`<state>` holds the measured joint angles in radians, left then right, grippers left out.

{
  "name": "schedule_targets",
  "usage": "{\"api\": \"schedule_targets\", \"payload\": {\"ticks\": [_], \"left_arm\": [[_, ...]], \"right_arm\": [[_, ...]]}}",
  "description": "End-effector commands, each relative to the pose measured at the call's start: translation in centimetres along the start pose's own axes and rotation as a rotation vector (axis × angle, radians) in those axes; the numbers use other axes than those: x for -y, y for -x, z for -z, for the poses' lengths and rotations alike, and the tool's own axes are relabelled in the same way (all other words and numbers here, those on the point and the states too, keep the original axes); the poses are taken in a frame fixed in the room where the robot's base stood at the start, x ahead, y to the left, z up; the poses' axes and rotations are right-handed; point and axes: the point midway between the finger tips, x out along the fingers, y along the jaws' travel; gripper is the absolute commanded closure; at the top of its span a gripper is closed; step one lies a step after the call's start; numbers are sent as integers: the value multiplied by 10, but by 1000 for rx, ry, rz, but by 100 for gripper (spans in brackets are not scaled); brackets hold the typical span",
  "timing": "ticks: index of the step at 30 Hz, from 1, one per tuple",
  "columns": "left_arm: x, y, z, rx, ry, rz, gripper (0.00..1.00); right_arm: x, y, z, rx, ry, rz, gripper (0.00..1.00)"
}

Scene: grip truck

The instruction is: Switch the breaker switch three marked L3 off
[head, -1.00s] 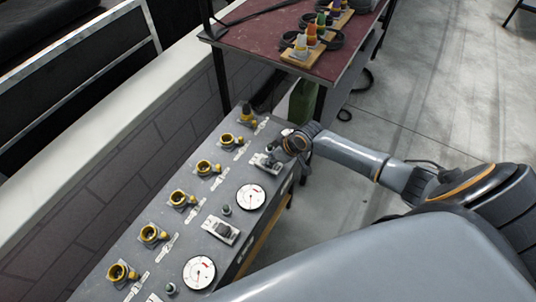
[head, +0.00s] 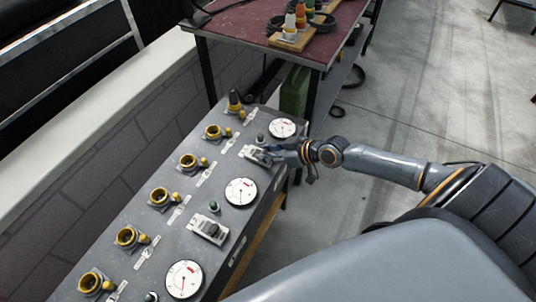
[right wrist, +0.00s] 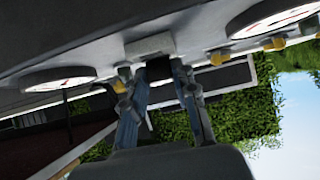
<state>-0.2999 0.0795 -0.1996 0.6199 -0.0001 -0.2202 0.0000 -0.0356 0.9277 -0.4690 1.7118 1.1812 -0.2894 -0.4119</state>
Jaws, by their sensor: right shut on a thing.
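The grey panel (head: 168,222) carries breaker switches on light plates. The far breaker switch (head: 257,155) sits between two round gauges; its marking is too small to read. My right gripper (head: 275,150) reaches it from the right in the head view. In the right wrist view, the fingers of my right gripper (right wrist: 155,78) are shut on the dark lever (right wrist: 158,68) of this switch, below its light plate (right wrist: 150,45). The fingers partly hide the lever in the head view. Another breaker switch (head: 209,228) stands nearer, untouched. My left gripper is not in view.
Gauges (head: 241,191) and yellow sockets (head: 161,197) line the panel. A red-topped table (head: 235,25) with colored connectors stands behind it, a green canister (head: 294,92) beneath. A low wall (head: 110,130) runs along the left. The floor (head: 430,100) at right is open.

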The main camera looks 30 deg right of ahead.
Motion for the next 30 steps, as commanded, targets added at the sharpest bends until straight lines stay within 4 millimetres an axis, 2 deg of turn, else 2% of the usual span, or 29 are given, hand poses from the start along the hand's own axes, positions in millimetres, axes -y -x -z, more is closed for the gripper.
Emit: {"api": "schedule_targets", "payload": {"ticks": [9,10,13,23,26,30], "left_arm": [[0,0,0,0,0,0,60],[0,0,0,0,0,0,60],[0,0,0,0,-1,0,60],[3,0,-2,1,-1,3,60],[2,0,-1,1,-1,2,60],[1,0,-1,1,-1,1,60]], "right_arm": [[0,0,0,-1,0,0,100],[0,0,0,-1,0,0,70],[0,0,0,-1,0,0,50],[0,1,0,0,0,0,49],[-1,9,-1,2,1,-2,49],[0,32,-2,6,5,2,49]]}}
